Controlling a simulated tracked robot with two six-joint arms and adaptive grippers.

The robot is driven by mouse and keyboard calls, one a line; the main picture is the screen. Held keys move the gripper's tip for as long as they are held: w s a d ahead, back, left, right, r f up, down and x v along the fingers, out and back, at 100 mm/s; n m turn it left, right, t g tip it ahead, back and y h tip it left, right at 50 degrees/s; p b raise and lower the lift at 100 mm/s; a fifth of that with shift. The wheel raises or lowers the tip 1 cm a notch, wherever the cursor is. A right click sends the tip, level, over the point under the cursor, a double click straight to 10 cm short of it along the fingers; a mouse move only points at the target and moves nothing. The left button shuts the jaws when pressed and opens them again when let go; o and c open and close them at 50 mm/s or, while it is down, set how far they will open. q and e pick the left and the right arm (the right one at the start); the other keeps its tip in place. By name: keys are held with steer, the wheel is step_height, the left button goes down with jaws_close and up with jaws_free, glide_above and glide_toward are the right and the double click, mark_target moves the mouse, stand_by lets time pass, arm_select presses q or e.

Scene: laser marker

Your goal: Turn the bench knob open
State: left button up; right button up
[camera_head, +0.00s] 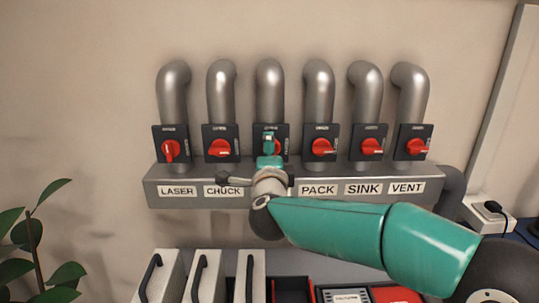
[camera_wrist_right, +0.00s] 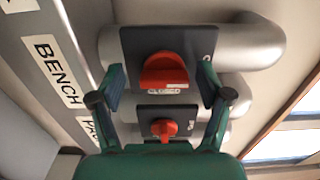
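The bench knob is a red rotary handle (camera_wrist_right: 163,72) on a dark plate, with the word CLOSED partly showing beside it. Its BENCH label (camera_wrist_right: 56,70) is on the grey rail in the right wrist view. In the head view only a sliver of the red knob (camera_head: 277,147) shows, behind my right gripper (camera_head: 268,143). In the wrist view my right gripper (camera_wrist_right: 161,80) is open, with one finger on each side of the knob and gaps between them and it. Whether the fingertips reach the knob's depth is unclear. My left gripper is not in view.
Similar red knobs flank it: the chuck knob (camera_head: 220,148) on the left, the pack knob (camera_head: 322,147) on the right. The laser knob (camera_head: 170,150) stands upright, unlike the others. Grey pipes (camera_head: 318,90) rise above; the labelled rail (camera_head: 235,203) runs below.

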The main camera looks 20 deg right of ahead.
steer(key=shift+r, duration=0.1)
steer(key=v, duration=1.2)
